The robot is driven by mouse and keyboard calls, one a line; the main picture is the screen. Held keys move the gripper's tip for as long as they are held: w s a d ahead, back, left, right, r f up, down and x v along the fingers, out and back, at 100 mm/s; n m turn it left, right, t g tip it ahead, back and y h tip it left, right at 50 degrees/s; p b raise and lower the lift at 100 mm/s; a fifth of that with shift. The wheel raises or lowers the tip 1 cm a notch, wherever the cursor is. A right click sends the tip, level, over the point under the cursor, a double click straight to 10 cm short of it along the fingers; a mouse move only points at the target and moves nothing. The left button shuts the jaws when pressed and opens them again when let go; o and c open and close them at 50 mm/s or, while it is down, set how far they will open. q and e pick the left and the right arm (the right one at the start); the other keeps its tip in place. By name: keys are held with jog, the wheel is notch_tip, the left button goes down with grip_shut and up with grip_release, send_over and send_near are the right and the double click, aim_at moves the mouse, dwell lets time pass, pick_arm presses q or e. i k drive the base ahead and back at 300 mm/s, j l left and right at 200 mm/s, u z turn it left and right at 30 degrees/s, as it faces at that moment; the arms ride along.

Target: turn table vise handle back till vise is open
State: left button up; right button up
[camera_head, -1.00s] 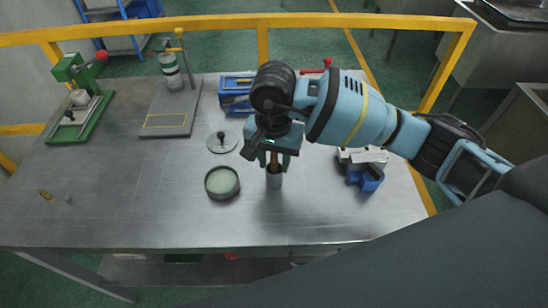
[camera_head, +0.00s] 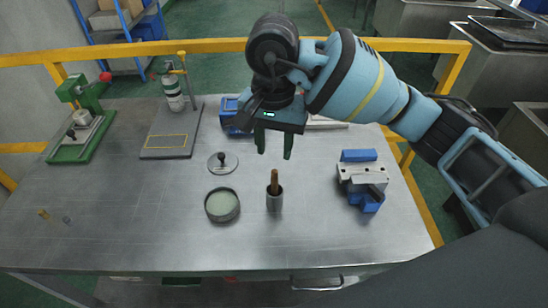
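A small vise (camera_head: 363,178) with blue ends and pale grey jaws sits at the right of the table. I cannot make out a handle on it. Another blue device (camera_head: 228,113) stands at the back middle, mostly hidden behind my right gripper. My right gripper (camera_head: 274,147) has its two green fingers apart, with nothing between them. It hangs above and behind a grey cylinder (camera_head: 274,203) with an upright brown rod (camera_head: 274,180) in it, clear of the rod. The vise is to the gripper's right. My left gripper is not in view.
A round dish (camera_head: 222,204) and a disc with a black knob (camera_head: 222,162) lie left of the cylinder. A green press (camera_head: 82,135) and a grey stand with a bottle (camera_head: 172,92) are at the left. A yellow rail (camera_head: 220,45) runs behind.

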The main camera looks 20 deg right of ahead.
aim_at(376, 194)
jog(key=z, duration=1.3)
